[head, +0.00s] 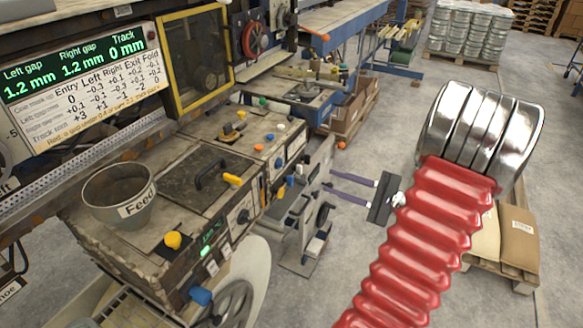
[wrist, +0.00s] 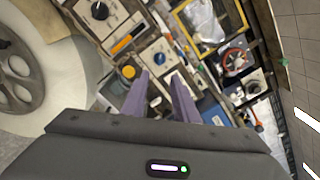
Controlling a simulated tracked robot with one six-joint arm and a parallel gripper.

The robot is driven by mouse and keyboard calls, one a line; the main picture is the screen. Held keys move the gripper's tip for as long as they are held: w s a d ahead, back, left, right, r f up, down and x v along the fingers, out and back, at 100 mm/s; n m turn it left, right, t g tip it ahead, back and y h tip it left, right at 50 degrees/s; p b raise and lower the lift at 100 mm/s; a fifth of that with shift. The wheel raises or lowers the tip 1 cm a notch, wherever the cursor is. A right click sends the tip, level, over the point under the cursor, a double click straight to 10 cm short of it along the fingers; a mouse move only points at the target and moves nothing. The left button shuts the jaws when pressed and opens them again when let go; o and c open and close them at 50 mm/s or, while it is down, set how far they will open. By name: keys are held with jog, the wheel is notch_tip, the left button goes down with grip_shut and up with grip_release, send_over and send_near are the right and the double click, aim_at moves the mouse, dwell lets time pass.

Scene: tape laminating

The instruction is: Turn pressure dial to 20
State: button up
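Several dials sit on the worn machine's front panels; I cannot read which one is the pressure dial. In the head view one black dial (head: 243,216) is on the near panel and another dial (head: 278,163) is farther along. In the wrist view a black dial with a white pointer (wrist: 99,10) is at the top left, and a smaller dial (wrist: 155,101) shows between the fingers. My gripper (head: 327,180) has two purple fingers, apart and empty, pointing at the machine from the right. In the wrist view the gripper (wrist: 161,74) touches nothing that I can see.
A yellow knob (head: 172,240), a blue knob (head: 200,296) and a handwheel (head: 233,303) stick out on the near side. A grey feed pot (head: 118,193) stands on top. A display (head: 75,75) reads gaps 1.2 mm and track 0 mm.

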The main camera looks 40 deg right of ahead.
aim_at(284, 165)
jog(key=x, duration=1.4)
jog(key=shift+a, duration=0.1)
jog(key=shift+c, duration=0.3)
grip_shut()
jog(key=shift+d, duration=0.2)
jog(key=shift+a, duration=0.2)
